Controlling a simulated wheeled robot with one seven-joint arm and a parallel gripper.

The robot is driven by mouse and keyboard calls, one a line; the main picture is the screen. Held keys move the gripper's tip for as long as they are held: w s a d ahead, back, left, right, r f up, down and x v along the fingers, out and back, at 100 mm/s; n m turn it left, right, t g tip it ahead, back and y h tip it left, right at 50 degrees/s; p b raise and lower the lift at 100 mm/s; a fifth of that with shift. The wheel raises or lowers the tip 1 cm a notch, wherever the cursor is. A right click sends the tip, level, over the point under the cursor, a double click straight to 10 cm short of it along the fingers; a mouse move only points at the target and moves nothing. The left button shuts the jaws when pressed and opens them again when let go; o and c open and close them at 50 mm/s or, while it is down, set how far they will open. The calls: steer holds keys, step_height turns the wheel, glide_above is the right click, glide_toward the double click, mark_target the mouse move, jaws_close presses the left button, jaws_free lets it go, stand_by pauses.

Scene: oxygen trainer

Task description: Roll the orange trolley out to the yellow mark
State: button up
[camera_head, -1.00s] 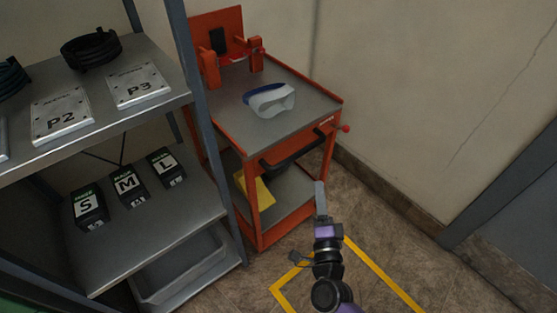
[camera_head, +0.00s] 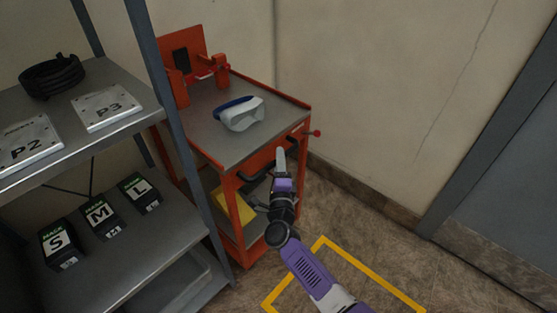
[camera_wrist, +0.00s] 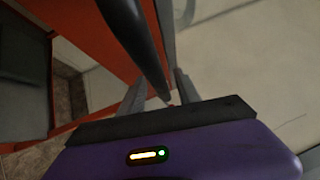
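The orange trolley (camera_head: 243,215) stands against the wall beside the shelf, with a grey top and a dark handle (camera_head: 252,177) on its front side. The yellow mark (camera_head: 373,270) is a taped outline on the floor in front of it, partly covered by my arm. My gripper (camera_head: 280,158) is at the handle in the head view. In the wrist view the black handle bar (camera_wrist: 140,40) runs down between the two spread fingers of my gripper (camera_wrist: 160,92). The fingers look apart from the bar; contact is not clear.
A mask-like item (camera_head: 240,114) with a blue band lies on the trolley top. A red knob (camera_head: 317,133) sticks out at its right corner. The shelf (camera_head: 185,140) stands close on the left. Floor to the right is clear up to a grey door (camera_head: 505,160).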

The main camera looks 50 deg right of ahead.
steer(key=shift+w+d, duration=0.25)
jaws_close()
stand_by(1.4)
